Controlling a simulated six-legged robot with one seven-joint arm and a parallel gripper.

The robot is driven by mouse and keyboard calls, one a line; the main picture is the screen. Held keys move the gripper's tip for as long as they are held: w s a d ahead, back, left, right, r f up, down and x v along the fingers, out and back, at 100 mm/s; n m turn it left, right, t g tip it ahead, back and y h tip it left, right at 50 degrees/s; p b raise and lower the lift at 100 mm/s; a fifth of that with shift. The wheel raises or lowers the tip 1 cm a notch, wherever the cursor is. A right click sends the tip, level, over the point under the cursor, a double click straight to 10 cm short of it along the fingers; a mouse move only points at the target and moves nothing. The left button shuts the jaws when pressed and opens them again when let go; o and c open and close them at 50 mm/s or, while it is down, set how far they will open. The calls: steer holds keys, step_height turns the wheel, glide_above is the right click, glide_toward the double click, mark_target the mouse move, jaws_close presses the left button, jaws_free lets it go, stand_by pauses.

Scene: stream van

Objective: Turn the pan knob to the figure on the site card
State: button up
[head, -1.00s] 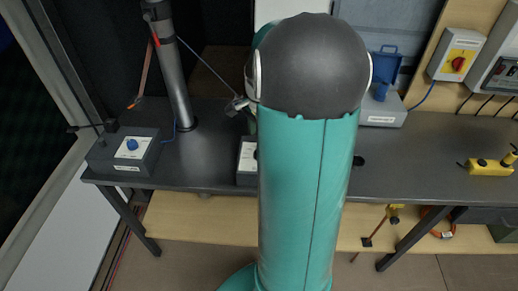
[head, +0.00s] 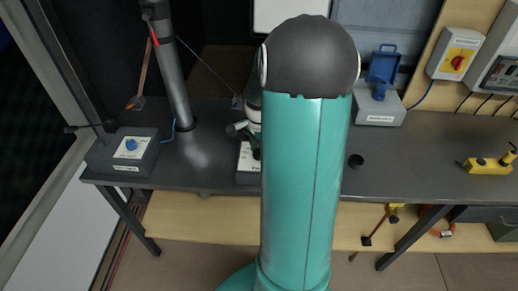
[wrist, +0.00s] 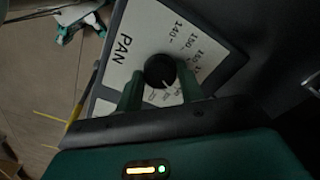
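The pan knob (wrist: 160,70) is round and black, with a light pointer line toward the lower right in the wrist view. It sits on a white plate (wrist: 122,47) marked PAN, with figures such as 140 and 150 readable and others blurred. My gripper (wrist: 159,77) has its two green fingers apart, one on each side of the knob; firm contact cannot be made out. In the head view the pan box (head: 247,165) is partly behind my arm, and its knob cannot be made out. I cannot make out a readable site card.
A grey box with a blue knob (head: 131,145) stands at the bench's left end, by a dark upright pole (head: 175,85). A box with an open blue lid (head: 378,112) stands at right. A yellow tool (head: 488,165) lies far right. The bench right of my arm is mostly clear.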

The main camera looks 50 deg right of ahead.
steer(key=shift+n, duration=0.4)
steer(key=n, duration=0.2)
steer(key=shift+n, duration=0.4)
steer(key=n, duration=0.3)
steer(key=shift+n, duration=0.3)
steer(key=n, duration=0.3)
steer(key=shift+n, duration=2.3)
steer(key=o, duration=1)
